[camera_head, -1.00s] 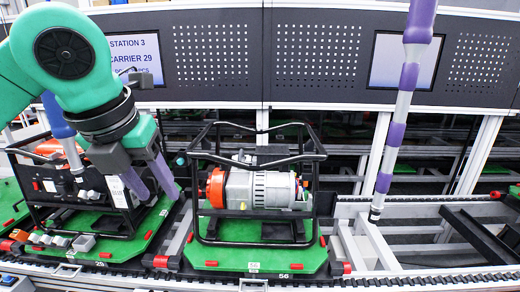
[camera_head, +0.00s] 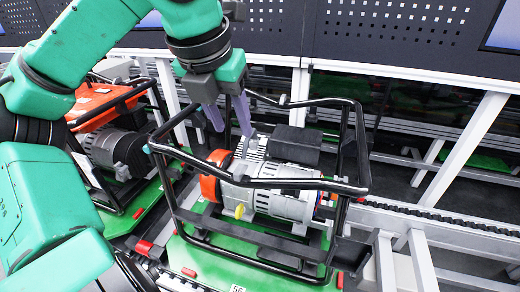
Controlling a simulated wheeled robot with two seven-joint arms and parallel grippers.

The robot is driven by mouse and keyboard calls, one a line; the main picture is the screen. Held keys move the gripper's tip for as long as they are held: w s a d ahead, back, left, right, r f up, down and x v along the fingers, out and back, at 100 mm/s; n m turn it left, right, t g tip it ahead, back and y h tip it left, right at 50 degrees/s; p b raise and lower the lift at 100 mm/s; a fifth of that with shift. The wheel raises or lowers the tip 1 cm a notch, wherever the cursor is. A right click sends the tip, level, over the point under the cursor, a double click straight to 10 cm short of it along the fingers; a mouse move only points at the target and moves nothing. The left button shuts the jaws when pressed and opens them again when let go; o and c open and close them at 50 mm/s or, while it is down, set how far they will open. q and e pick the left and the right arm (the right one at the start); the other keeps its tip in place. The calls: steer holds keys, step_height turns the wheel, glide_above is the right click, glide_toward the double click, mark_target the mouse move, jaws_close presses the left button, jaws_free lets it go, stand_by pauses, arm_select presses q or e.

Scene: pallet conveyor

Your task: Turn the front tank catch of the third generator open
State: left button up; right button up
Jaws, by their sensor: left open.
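A generator in a black tube frame (camera_head: 285,183) stands on a green carrier plate (camera_head: 205,258) in the middle. It has a grey ribbed body (camera_head: 285,205) with an orange end and a small yellow part (camera_head: 239,211) low on its front side. I cannot tell whether that is the front tank catch, and no other catch shows clearly. My left gripper (camera_head: 229,128) is open and points down, over the back left part of this generator's frame, with its purple fingers apart and nothing visible between them. My right gripper is not in view.
Another generator with an orange tank (camera_head: 100,100) stands at the left, partly behind my left arm. The frame's top bars lie close to my left gripper. Grey perforated panels (camera_head: 395,28) and white posts stand behind. Conveyor rails run to the right.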

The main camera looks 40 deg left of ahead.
arm_select(q)
steer(key=p, duration=0.2)
glide_toward(238, 169)
steer(key=p+x, duration=0.1)
steer(key=x, duration=0.3)
steer(key=shift+f, duration=0.4)
steer(key=f, duration=0.1)
steer(key=w+f, duration=0.2)
steer(key=shift+w+a+p, duration=0.2)
steer(key=shift+a+p, duration=0.05)
steer(key=shift+p, duration=0.15)
steer(key=shift+f, duration=0.3)
steer(key=shift+s, duration=0.45)
steer(key=shift+r, duration=0.1)
steer(key=shift+c, duration=0.6)
steer(key=c, duration=0.5)
jaws_close()
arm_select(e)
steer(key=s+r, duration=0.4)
